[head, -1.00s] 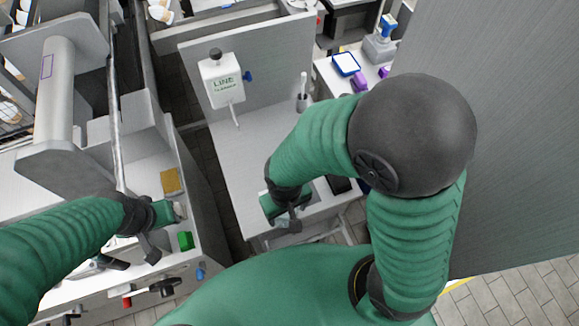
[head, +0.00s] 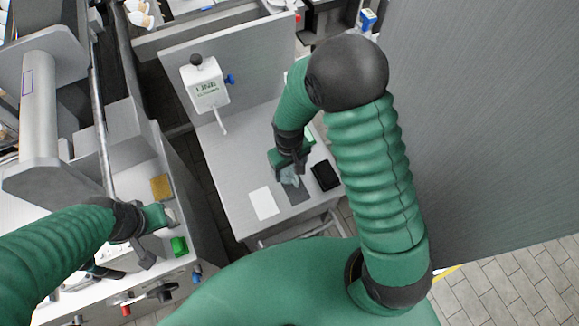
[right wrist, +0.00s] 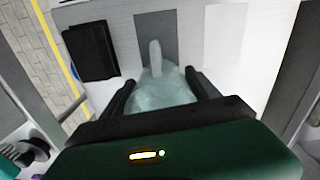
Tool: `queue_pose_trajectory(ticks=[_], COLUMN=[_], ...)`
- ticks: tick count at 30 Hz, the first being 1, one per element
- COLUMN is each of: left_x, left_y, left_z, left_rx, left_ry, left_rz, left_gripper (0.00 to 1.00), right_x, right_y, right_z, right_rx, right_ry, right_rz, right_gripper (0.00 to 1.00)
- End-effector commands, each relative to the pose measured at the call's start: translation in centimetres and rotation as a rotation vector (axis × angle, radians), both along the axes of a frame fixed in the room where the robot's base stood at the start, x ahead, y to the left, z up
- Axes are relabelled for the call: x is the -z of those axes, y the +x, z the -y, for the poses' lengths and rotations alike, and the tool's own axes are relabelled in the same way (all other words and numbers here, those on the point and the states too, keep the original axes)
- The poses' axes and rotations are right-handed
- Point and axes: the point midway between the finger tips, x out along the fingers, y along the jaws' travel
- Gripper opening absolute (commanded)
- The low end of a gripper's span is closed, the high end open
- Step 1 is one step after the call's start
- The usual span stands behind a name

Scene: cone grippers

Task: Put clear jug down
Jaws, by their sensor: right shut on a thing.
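The clear jug (head: 291,180) is in my right gripper (head: 287,170), over the grey mat (head: 297,195) on the white counter. In the right wrist view the see-through jug (right wrist: 160,92) sits between the two dark fingers, its handle or spout pointing toward the grey mat (right wrist: 155,22). I cannot tell whether its base touches the mat. My right gripper is shut on the jug. My left gripper (head: 165,218) is over the left machine bench, beside a small green block (head: 179,246); its fingers are too small to read.
A white sheet (head: 263,203) lies left of the grey mat and a black pad (head: 325,175) lies right of it. A white dispenser marked LINE (head: 206,88) stands at the counter's back. The counter's left part is clear. A grey wall (head: 490,130) is at the right.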

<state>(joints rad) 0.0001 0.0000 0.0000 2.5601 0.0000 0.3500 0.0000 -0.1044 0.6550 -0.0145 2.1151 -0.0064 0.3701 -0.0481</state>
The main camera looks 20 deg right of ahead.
Motion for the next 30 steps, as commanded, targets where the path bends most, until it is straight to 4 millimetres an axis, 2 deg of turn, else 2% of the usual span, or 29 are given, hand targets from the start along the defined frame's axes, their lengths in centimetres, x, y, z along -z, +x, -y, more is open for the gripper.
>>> queue_pose_trajectory(ticks=[5,6,10,18,22,26,30], left_x=[0.1,0.1,0.1,0.1,0.0,-0.1,-0.2], left_y=[0.0,0.0,0.0,0.0,0.0,0.0,0.0], left_z=[0.0,0.0,0.0,0.0,0.0,0.0,0.0], left_rx=[0.000,0.000,0.000,0.000,0.000,0.000,0.000], left_ry=[0.000,0.000,0.000,0.000,0.000,0.000,0.000], left_rz=[0.000,0.000,0.000,0.000,0.000,0.000,0.000], left_gripper=[0.36,0.36,0.36,0.36,0.36,0.36,0.36], right_x=[0.1,0.1,0.1,0.1,-0.9,-3.7,-7.5], right_y=[0.0,-0.1,0.0,0.0,0.0,0.1,0.1], right_z=[0.0,0.0,0.0,0.0,-0.1,-0.1,-0.2], right_rx=[0.000,0.000,0.000,0.000,0.000,0.000,0.000], right_ry=[0.000,0.000,0.000,0.000,0.000,0.001,0.001], right_rz=[0.000,0.000,-0.001,-0.001,0.002,0.005,0.006], right_gripper=[0.15,0.74,0.91,0.92,0.92,0.92,0.92])
